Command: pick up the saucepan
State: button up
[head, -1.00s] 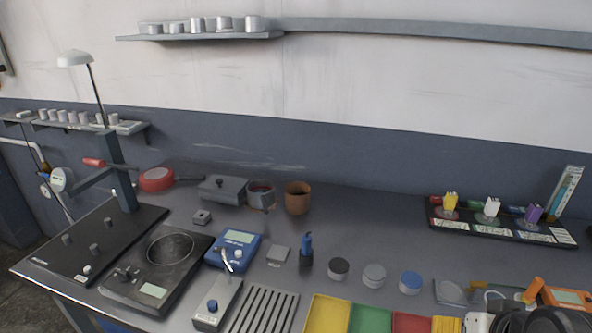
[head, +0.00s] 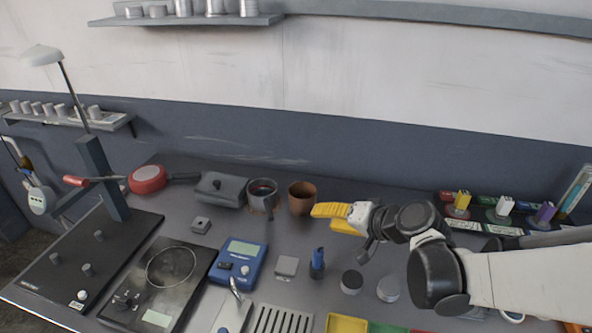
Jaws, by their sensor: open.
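A small grey metal pot (head: 261,202), which looks like the saucepan, stands at the back of the bench with reddish contents or interior. A dark strip on its front may be its handle. A red pan (head: 147,179) with a dark handle to its right is further left; I cannot rule it out as the saucepan. My gripper (head: 323,218) has yellow fingers pointing left. It is open and empty, to the right of the grey pot, with the brown pot between them in the picture.
The brown pot (head: 302,198) stands close right of the grey pot. A dark lidded box-like dish (head: 221,189) is close on its left. A blue bottle (head: 318,262), blue meter (head: 238,261) and hotplate (head: 158,282) sit in front. The bench before the pots is mostly clear.

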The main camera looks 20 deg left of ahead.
aim_at(269, 209)
jog(key=a+f, duration=0.1)
jog(key=a, duration=0.1)
jog(key=a+f+y, duration=0.1)
jog(key=a, duration=0.2)
jog(key=a+f+y+p, duration=0.1)
jog(key=a, duration=0.2)
jog(key=shift+w+g, duration=0.25)
jog(key=shift+g, duration=0.15)
jog(key=b+x, duration=0.1)
jog(key=x, duration=0.4)
jog(key=shift+s, duration=0.1)
jog(key=b+x, duration=0.1)
jog(key=x, duration=0.2)
jog(key=b+x, duration=0.1)
jog(key=x, duration=0.1)
jog(key=shift+a+r+b, duration=0.3)
jog(key=shift+a+b, duration=0.05)
jog(key=shift+a, duration=0.15)
jog(key=shift+r, duration=0.1)
grip_shut()
